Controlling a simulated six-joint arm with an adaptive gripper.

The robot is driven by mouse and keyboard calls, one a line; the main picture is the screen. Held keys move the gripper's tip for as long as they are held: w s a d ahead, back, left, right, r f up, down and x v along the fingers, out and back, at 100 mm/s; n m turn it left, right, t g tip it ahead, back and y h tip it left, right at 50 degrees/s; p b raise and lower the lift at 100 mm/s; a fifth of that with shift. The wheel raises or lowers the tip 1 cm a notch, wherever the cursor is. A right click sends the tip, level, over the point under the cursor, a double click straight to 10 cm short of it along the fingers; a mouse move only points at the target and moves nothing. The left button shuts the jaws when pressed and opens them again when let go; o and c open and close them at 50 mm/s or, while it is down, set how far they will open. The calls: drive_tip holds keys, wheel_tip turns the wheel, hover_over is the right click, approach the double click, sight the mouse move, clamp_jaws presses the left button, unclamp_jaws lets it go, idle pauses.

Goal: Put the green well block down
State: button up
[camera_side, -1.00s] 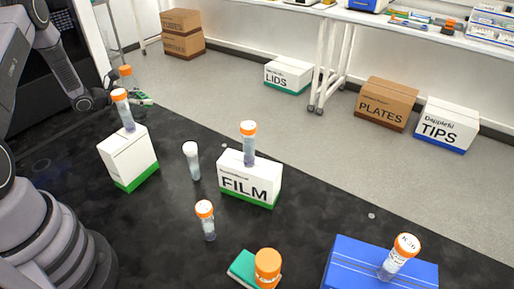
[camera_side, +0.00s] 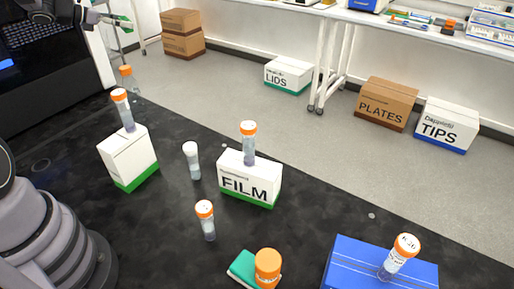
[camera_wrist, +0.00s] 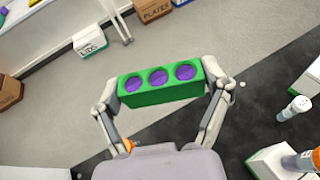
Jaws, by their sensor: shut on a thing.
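The green well block (camera_wrist: 165,97) has three round purple wells along its top. In the wrist view it is held across between the two fingers of my gripper (camera_wrist: 163,80), which is shut on its ends. Grey floor shows behind it, and the block is up in the air. In the side view my gripper (camera_side: 103,19) is high at the top left, above the dark bench (camera_side: 300,225). Only a small bit of green shows there at the picture's top edge, so most of the block is hidden or out of frame.
Orange-capped tubes stand on a white box (camera_side: 128,162), the FILM box (camera_side: 235,187) and a blue box (camera_side: 350,262). A white-capped tube (camera_side: 193,165) and an orange-capped tube (camera_side: 207,225) stand on the bench. An orange jar (camera_side: 267,268) is at the front. Bare bench lies between them.

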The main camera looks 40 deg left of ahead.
drive_tip(key=s+d+f+m+g+h, duration=0.4)
drive_tip(key=s+m+g, duration=0.2)
drive_tip(key=m+g, duration=0.2)
drive_tip(key=s+d+f+m+g+h, duration=0.4)
drive_tip(key=s+m+g+h, duration=0.15)
drive_tip(key=m+g, duration=0.2)
wheel_tip(320, 180, up, 9)
drive_tip(key=m+g+y, duration=0.7)
drive_tip(key=m+y, duration=1.7)
drive_tip(key=m, duration=0.2)
hover_over(83, 158)
drive_tip(key=shift+n, duration=0.25)
wheel_tip(83, 158, down, 36)
drive_tip(key=shift+r, duration=0.1)
